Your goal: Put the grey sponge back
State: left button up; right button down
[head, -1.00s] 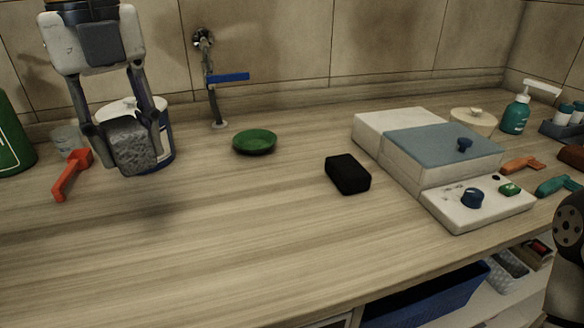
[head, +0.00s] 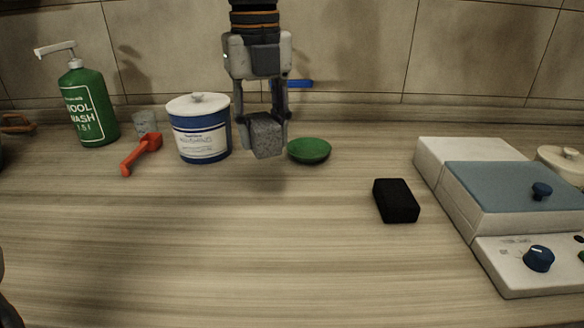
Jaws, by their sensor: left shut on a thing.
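My left gripper (head: 262,122) comes down from the top middle of the head view, shut on the grey sponge (head: 265,137). The sponge is a speckled grey block held between the two fingers, seemingly above the counter. A small green dish (head: 310,151) stands just right of the sponge, partly behind the gripper's right finger. A black block (head: 396,201) lies on the counter further right and nearer.
A blue and white lidded tub (head: 199,130) stands left of the gripper. A red scoop (head: 140,155), a clear cup (head: 145,123) and a green pump bottle (head: 89,105) are further left. A white appliance with a blue lid (head: 505,190) is at right. The front counter is clear.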

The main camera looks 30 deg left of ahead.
pick_arm(q)
send_over(292, 185)
jog(key=f, duration=0.6)
jog(key=shift+s+a, duration=0.15)
jog(key=shift+s, duration=0.2)
jog(key=f, duration=0.2)
jog(key=w+f, duration=0.1)
jog(key=f, duration=0.1)
jog(key=shift+b, duration=0.3)
jog(key=shift+s, duration=0.1)
jog(key=o, duration=1.1)
jog(key=shift+f, duration=0.2)
notch_tip(292, 185, up, 12)
jog(key=shift+r, duration=0.2)
